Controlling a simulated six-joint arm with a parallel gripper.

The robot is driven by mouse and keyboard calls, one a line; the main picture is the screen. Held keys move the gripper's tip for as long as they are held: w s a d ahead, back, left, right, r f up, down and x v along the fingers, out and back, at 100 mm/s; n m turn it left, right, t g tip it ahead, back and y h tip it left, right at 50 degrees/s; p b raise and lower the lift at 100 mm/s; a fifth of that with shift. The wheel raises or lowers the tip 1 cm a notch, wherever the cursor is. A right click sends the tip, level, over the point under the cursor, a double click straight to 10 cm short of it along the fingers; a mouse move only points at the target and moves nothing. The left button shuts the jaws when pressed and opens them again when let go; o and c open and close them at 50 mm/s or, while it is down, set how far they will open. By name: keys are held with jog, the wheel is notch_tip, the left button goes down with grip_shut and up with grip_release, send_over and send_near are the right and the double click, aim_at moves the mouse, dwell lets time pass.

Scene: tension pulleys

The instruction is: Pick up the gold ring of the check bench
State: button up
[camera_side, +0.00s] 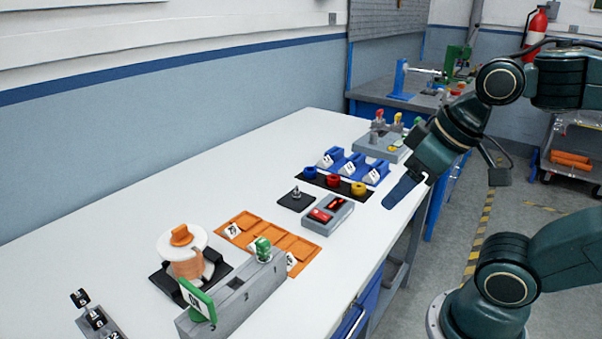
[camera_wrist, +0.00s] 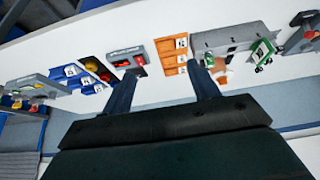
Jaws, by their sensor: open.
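A gold ring (camera_side: 358,188) sits at the right end of a black strip (camera_side: 318,181), beside a red ring (camera_side: 334,180) and a blue ring (camera_side: 310,172). In the wrist view the gold ring (camera_wrist: 91,64) is small, to the left of my fingers. My gripper (camera_side: 386,206) is above the right edge of the white table, to the right of the gold ring and apart from it. In the wrist view my gripper (camera_wrist: 161,68) has its two fingers spread with nothing between them.
Blue holders (camera_side: 352,165) with white labels stand behind the strip. A grey box with red parts (camera_side: 328,215) and a small black plate with a post (camera_side: 296,198) stand in front. Orange trays (camera_side: 268,238), a white-topped spool (camera_side: 185,250) and a grey block (camera_side: 232,300) are nearer.

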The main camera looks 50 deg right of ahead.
jog(key=w+d+r+n+g, duration=0.25)
jog(key=w+d+n, duration=0.35)
jog(key=w+d, duration=0.7)
jog(key=w+d+f+n+g, duration=0.1)
jog(key=w+d+f+n, duration=0.2)
jog(key=d, duration=0.4)
jog(key=w+d+f+n+g, duration=0.2)
jog(key=w+d+f+n, duration=0.1)
jog(key=d+f, duration=0.3)
jog(key=shift+w+d+f, duration=0.25)
jog(key=shift+w+d, duration=0.3)
jog(key=shift+d, duration=0.65)
jog(key=shift+f, duration=0.15)
send_over(359, 189)
jog(key=w+d, duration=0.1)
jog(key=d, duration=0.1)
jog(key=shift+a+f, duration=0.2)
jog(key=shift+f, duration=3.95)
